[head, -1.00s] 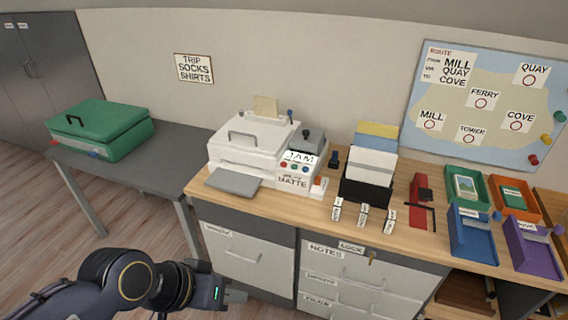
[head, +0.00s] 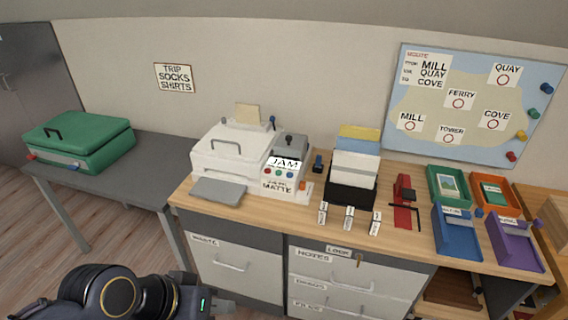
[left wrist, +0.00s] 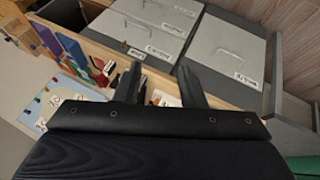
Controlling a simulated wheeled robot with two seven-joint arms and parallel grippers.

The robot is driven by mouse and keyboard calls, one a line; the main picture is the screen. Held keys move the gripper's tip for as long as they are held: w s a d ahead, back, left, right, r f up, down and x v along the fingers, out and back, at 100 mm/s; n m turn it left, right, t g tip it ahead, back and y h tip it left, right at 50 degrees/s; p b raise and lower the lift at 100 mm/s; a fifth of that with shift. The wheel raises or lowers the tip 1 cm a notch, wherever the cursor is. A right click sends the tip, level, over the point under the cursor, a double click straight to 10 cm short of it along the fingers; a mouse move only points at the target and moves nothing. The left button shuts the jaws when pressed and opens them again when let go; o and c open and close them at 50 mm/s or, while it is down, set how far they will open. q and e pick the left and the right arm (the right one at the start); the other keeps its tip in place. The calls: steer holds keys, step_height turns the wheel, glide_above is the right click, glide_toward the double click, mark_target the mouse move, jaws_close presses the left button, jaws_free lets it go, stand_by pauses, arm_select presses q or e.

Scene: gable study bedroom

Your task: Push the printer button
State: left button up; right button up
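The white printer (head: 232,155) stands on the wooden desk in the head view, with a grey paper tray at its front. Its right-hand panel carries a JAM sign and a row of small buttons (head: 278,172), red, green and blue among them, above a MATTE label. An orange piece (head: 303,186) sits at the panel's right edge. My left gripper (head: 226,306) is low in front of the desk drawers, well below and apart from the printer. In the left wrist view its two fingers (left wrist: 160,88) are spread apart with nothing between them. My right gripper is in neither view.
The wooden desk (head: 330,227) also bears a black file holder (head: 348,190), a red stapler-like item (head: 405,203) and coloured trays. Small labelled blocks stand along its front edge. A grey side table (head: 150,165) holds a green case (head: 85,145).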

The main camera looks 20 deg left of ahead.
arm_select(q)
jaws_close()
stand_by(1.6)
